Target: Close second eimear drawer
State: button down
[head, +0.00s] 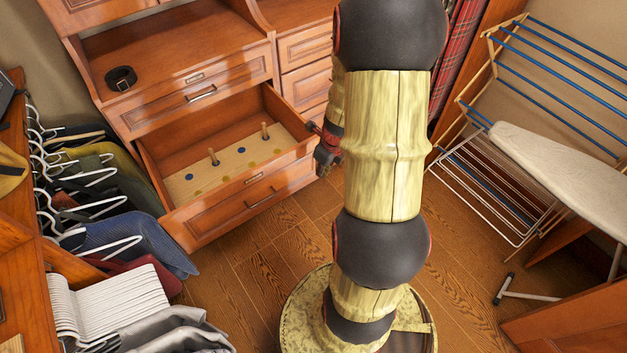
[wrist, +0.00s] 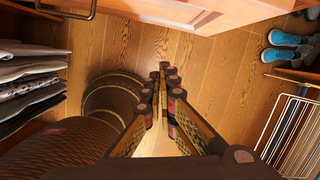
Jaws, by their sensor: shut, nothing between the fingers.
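The wooden dresser (head: 180,70) has one drawer (head: 225,213) pulled out, below a shut drawer (head: 160,106). The open drawer holds a light board with upright pegs and coloured dots. Its front has a metal handle (head: 262,197). My gripper (head: 324,155) is at the right end of the open drawer's front, partly hidden by my arm; I cannot tell whether it touches. In the wrist view my gripper (wrist: 163,68) has its fingers together and empty, with a wooden drawer front (wrist: 225,12) and part of a handle (wrist: 68,8) beyond them.
Hanging clothes (head: 105,185) and white hangers (head: 110,300) fill the left side. A drying rack (head: 500,180) and ironing board (head: 560,170) stand on the right. A coiled belt (head: 121,78) lies on the dresser's shelf. Wooden floor (head: 265,255) is clear before the drawer. Blue shoes (wrist: 285,45) are at upper right.

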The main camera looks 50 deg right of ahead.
jog(key=d+m, duration=0.1)
jog(key=m, duration=0.1)
jog(key=m+b, duration=0.1)
jog(key=b, duration=0.5)
send_over(310, 172)
jog(key=s+a, duration=0.3)
jog(key=s+f+x, duration=0.1)
jog(key=s+x, duration=0.1)
jog(key=x, duration=0.7)
jog(key=shift+w, duration=0.15)
jog(key=shift+r, duration=0.1)
